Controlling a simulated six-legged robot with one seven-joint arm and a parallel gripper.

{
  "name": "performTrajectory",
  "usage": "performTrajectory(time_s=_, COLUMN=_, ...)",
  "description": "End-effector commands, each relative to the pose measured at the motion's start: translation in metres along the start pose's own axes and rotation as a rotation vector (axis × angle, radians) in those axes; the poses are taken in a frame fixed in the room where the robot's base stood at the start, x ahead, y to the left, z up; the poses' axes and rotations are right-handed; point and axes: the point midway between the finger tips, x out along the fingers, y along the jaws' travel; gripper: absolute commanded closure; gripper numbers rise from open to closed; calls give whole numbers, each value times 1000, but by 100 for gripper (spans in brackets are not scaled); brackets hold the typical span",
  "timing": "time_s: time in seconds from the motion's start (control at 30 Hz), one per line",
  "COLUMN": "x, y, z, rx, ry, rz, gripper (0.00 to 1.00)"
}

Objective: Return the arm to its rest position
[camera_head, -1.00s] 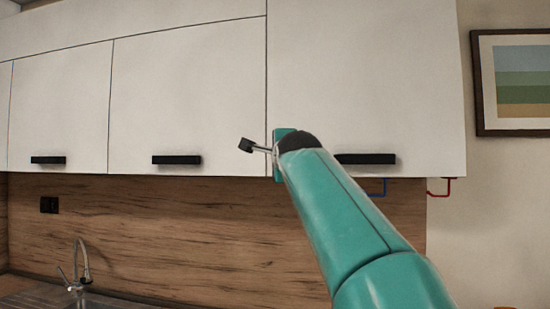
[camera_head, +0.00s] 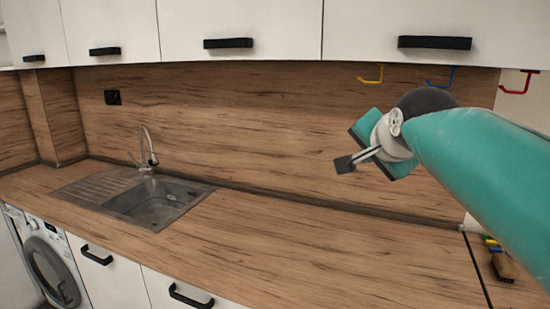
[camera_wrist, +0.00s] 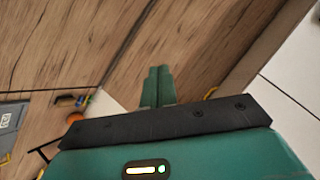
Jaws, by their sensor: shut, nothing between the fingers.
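My arm (camera_head: 480,150), teal with a dark wrist joint, reaches in from the right in the head view. Its end is raised in front of the wood splashback, above the worktop and below the wall cabinets. My gripper (camera_wrist: 157,88) shows in the wrist view as two teal fingers side by side, shut with nothing between them. In the head view the fingers cannot be made out clearly behind the wrist parts. The arm appears clear of the cabinets and worktop.
White wall cabinets (camera_head: 265,20) with black handles run above. Yellow (camera_head: 371,80), blue (camera_head: 440,84) and red hooks (camera_head: 516,90) hang below them. The sink (camera_head: 160,205) and tap (camera_head: 148,150) are left. Small coloured items (camera_head: 495,250) lie far right. The middle worktop (camera_head: 290,245) is clear.

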Motion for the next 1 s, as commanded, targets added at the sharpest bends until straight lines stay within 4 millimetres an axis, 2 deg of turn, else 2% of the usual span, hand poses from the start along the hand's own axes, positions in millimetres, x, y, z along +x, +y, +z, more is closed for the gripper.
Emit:
performTrajectory(time_s=0.03, x=-7, y=28, z=23, rx=-85, ry=-43, rz=41, gripper=100)
performTrajectory(time_s=0.3, x=-35, y=163, z=150, rx=-562, ry=-311, rz=193, gripper=100)
performTrajectory(time_s=0.4, x=-45, y=205, z=190, rx=-705, ry=-405, rz=222, gripper=100)
performTrajectory(time_s=0.5, x=-51, y=234, z=216, rx=-801, ry=-473, rz=237, gripper=100)
performTrajectory(time_s=0.63, x=-55, y=250, z=230, rx=-855, ry=-512, rz=244, gripper=100)
performTrajectory(time_s=1.0, x=-55, y=250, z=230, rx=-857, ry=-514, rz=244, gripper=100)
